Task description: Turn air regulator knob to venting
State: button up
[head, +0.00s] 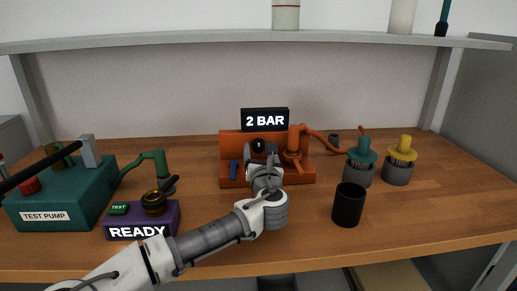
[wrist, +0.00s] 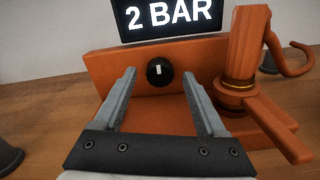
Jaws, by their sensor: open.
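The air regulator is an orange block (head: 302,174) with a black sign (head: 265,120) reading "2 BAR" above it. Its black round knob (wrist: 160,71) with a white mark sits on the upright orange face. The knob also shows in the head view (head: 258,145), just beyond my arm's end. The white mark stands about upright in the wrist view. My gripper (wrist: 166,72) is open, with its fingers pointing at the face and the knob between their lines. No contact with the knob shows. My gripper also shows in the head view (head: 264,168), partly over the block.
An orange lever and pipe (wrist: 246,80) stand right of the knob. A black cup (head: 348,205), a teal-topped part (head: 361,155) and a yellow-topped part (head: 402,150) stand to the right. A green test pump (head: 62,195) and a purple "READY" box (head: 143,222) stand left.

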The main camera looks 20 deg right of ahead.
jog(key=shift+w, duration=0.2)
grip_shut()
dwell(0.5)
